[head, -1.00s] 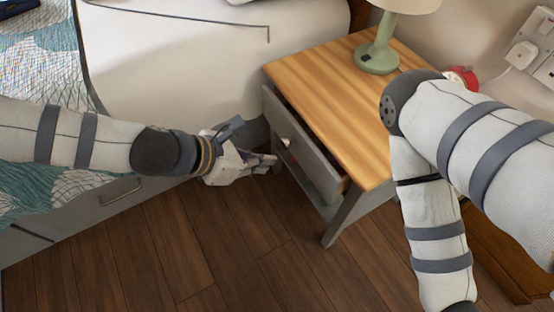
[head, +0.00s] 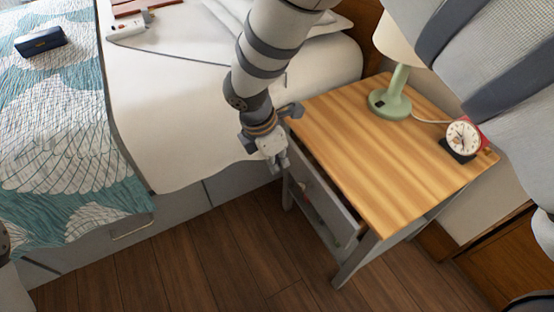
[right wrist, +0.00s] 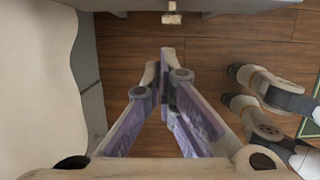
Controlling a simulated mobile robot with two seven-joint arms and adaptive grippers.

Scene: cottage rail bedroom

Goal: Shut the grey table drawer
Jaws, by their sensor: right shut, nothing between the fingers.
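The grey table drawer (head: 326,200) is in the bedside table with the wooden top (head: 395,150). It stands partly out, with a dark gap between its front and the table top. My right gripper (head: 280,167) points down in front of the drawer's left end, shut and empty. In the right wrist view its fingers (right wrist: 167,55) meet at the tips, apart from the pale knob (right wrist: 172,17) on the grey drawer front (right wrist: 215,6). Whether the gripper touches the drawer front cannot be told in the head view. My left gripper is out of view.
The bed (head: 200,110) stands close on the left of the table. A green lamp (head: 391,100) and a red alarm clock (head: 463,139) stand on the table top. The wooden floor (head: 200,255) in front is clear.

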